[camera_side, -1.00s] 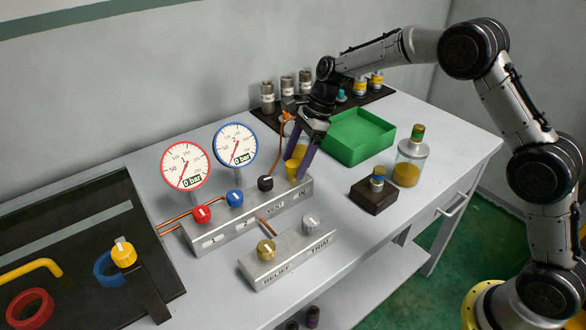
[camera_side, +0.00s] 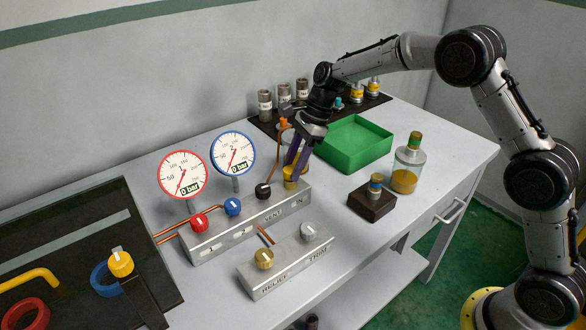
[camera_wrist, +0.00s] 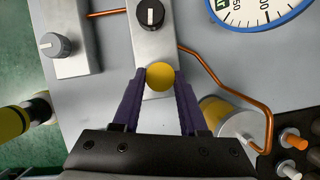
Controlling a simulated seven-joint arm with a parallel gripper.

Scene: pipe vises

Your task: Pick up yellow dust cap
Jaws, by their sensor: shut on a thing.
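The yellow dust cap (camera_wrist: 160,77) shows as a round yellow top between my two purple fingertips in the wrist view. My gripper (camera_wrist: 160,86) is shut on it, a finger on each side. In the side view the cap (camera_side: 290,183) is at the IN end of the grey valve block (camera_side: 246,218), partly hidden by my gripper (camera_side: 295,168). I cannot tell whether the cap touches the block or is just above it.
A container with amber contents (camera_wrist: 222,113) and a bent copper pipe (camera_wrist: 240,97) are close beside my gripper. The black knob (camera_side: 263,190) is near the cap. A green tray (camera_side: 352,145) lies behind to the right, with a dark block (camera_side: 371,203) in front.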

